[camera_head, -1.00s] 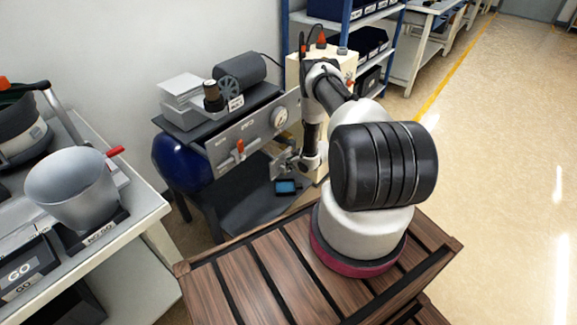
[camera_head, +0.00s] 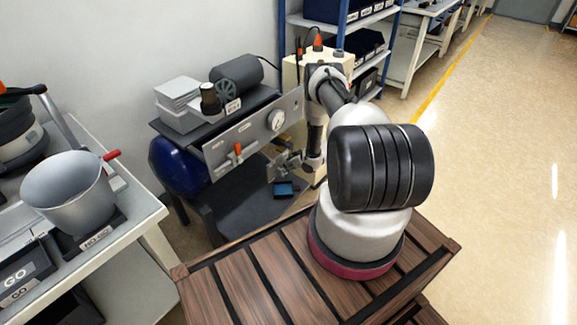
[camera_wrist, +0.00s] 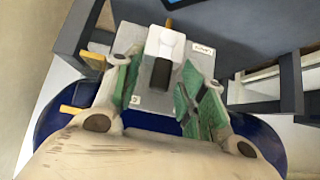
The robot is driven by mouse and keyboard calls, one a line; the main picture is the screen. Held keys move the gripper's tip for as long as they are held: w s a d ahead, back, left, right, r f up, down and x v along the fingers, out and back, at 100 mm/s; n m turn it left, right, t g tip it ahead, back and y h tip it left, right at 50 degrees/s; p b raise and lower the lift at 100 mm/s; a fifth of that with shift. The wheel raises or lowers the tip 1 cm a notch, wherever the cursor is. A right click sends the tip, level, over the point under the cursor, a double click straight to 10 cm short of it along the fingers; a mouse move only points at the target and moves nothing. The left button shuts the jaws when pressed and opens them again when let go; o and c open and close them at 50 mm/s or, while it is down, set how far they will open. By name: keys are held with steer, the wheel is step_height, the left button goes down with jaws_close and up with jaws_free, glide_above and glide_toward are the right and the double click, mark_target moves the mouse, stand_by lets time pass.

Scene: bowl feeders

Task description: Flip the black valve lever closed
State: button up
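The black lever (camera_wrist: 160,75) shows in the wrist view on a grey plate (camera_wrist: 150,103), below a white fitting (camera_wrist: 166,45). The plate carries small labels. My gripper (camera_wrist: 161,88) is open, with a green-padded finger on each side of the lever and a gap to it on both sides. I cannot tell whether it touches the lever in depth. In the head view my gripper (camera_head: 287,164) is low beside the grey gauge panel (camera_head: 255,125). I cannot make out the black lever there.
An orange-handled valve (camera_head: 237,151) and a round gauge (camera_head: 276,120) are on the panel. A blue-screened device (camera_head: 283,189) lies below my gripper. A metal bucket (camera_head: 68,190) stands on the left table.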

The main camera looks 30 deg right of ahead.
steer(key=v, duration=1.2)
stand_by(0.3)
